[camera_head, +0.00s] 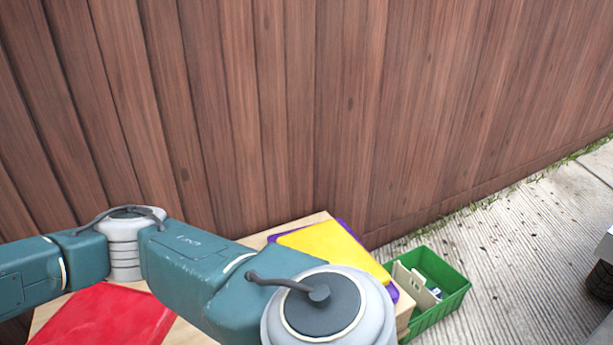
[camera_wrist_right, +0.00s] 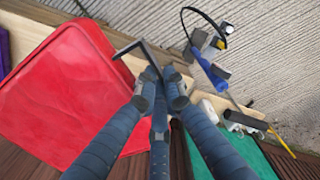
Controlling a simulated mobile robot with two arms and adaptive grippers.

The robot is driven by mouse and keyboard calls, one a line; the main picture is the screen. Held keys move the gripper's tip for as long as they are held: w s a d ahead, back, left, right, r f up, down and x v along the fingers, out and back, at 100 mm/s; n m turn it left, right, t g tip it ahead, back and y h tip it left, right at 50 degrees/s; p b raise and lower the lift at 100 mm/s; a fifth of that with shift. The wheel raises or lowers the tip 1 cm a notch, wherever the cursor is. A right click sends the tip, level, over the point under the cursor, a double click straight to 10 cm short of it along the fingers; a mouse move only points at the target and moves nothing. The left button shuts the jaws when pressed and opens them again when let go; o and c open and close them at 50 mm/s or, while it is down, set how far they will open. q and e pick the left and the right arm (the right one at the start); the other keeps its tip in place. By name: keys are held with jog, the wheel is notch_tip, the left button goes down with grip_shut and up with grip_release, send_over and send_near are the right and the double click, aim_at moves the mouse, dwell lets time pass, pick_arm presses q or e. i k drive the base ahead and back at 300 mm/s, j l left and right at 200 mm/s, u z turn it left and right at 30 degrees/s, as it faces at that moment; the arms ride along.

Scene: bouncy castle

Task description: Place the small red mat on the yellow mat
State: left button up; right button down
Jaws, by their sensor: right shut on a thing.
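The small red mat (camera_head: 105,318) lies flat on the wooden table at the lower left of the head view, partly behind my arm. It also fills the left of the right wrist view (camera_wrist_right: 65,95). The yellow mat (camera_head: 330,245) lies on a purple mat (camera_head: 393,292) at the table's right part, its near side hidden by my arm. My right gripper (camera_wrist_right: 158,84) is shut on a black L-shaped bar (camera_wrist_right: 141,44), which sticks out past the fingertips. The fingertips appear beside the red mat's edge; whether they touch it I cannot tell. My left gripper is out of view.
A green crate (camera_head: 440,310) with small items stands right of the table, on ribbed paving. A tall wooden fence (camera_head: 300,110) runs behind the table. The wrist view shows a blue screwdriver (camera_wrist_right: 210,72), a black cable (camera_wrist_right: 205,14) and a pencil (camera_wrist_right: 282,144) near the table's edge.

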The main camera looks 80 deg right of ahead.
aim_at(336, 263)
jog(key=k+l+z, duration=0.2)
jog(key=k+l, duration=0.2)
jog(key=k, duration=0.25)
jog(key=k+l+z, duration=0.15)
jog(key=k+l, duration=0.3)
jog(key=k, duration=0.2)
jog(key=k+l, duration=0.1)
jog(key=l, duration=0.35)
jog(key=l+z, duration=0.1)
jog(key=l, duration=0.4)
jog(key=k, duration=0.05)
